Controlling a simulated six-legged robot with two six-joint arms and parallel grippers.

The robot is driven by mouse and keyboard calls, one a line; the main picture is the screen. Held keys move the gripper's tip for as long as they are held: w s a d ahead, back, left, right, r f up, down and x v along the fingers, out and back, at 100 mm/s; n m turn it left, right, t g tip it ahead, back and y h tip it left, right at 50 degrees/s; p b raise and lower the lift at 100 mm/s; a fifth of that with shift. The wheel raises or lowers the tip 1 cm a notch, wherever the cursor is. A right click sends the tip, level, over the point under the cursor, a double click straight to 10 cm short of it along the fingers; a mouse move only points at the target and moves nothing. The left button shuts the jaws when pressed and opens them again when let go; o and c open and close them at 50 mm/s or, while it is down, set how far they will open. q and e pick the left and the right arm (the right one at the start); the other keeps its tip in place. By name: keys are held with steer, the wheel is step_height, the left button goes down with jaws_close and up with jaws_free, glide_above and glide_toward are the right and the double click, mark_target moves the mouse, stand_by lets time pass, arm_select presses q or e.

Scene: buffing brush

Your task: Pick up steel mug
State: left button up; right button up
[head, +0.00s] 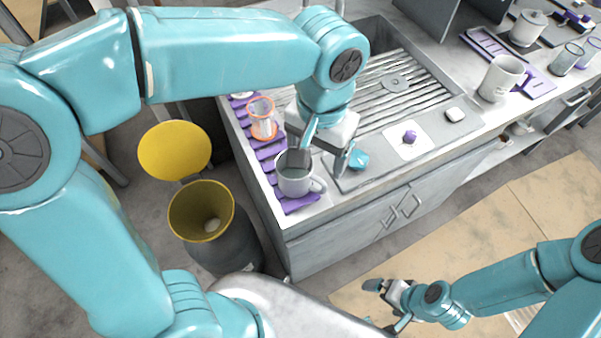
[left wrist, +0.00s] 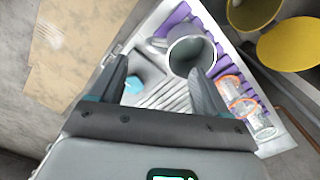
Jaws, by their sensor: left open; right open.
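A grey steel mug (head: 295,180) stands upright on a purple slatted mat at the counter's front left corner, its handle toward the right in the head view. In the left wrist view the mug (left wrist: 191,54) shows its open rim, just beyond and near the right finger. My left gripper (head: 326,160) is open, its fingers pointing down at the mug; one finger overlaps the mug's rim in the head view. I cannot tell whether it touches. The left gripper's two fingers (left wrist: 160,88) are apart in the left wrist view. My right gripper (head: 392,305) is open and empty, low over the floor.
A glass with orange rims (head: 262,120) stands behind the mug on the purple mat (head: 302,203). A teal item (head: 358,160) lies right of the mug. A yellow-lidded bin (head: 203,212) stands left of the counter. Another mug (head: 503,76) stands farther right.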

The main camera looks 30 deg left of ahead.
mark_target(317, 179)
arm_select(q)
steer(key=f, duration=0.4)
steer(key=shift+s+f, duration=0.2)
steer(key=shift+f, duration=0.05)
steer(key=shift+w+f, duration=0.15)
steer(key=shift+f, duration=0.45)
step_height(317, 179, down, 5)
steer(key=shift+w+d+r, duration=0.1)
steer(key=shift+d+r, duration=0.05)
steer(key=shift+r, duration=0.05)
jaws_close()
